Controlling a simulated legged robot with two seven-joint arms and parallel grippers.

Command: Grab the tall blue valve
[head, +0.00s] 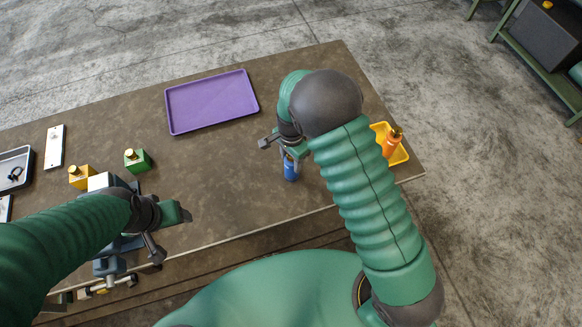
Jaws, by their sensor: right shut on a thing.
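The tall blue valve (291,171) stands upright near the front edge of the table, right of the middle. My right gripper (289,152) is above it with its fingers shut on its upper part. The top of the valve is hidden by the gripper. My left gripper (168,232) is at the table's front edge on the left, away from the valve. Its fingers are seen from above, and I cannot tell whether they are open.
A purple tray (211,101) lies at the back of the table (237,190). A yellow bin (399,156) with an orange valve (392,142) is at the right end. The table middle is clear.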

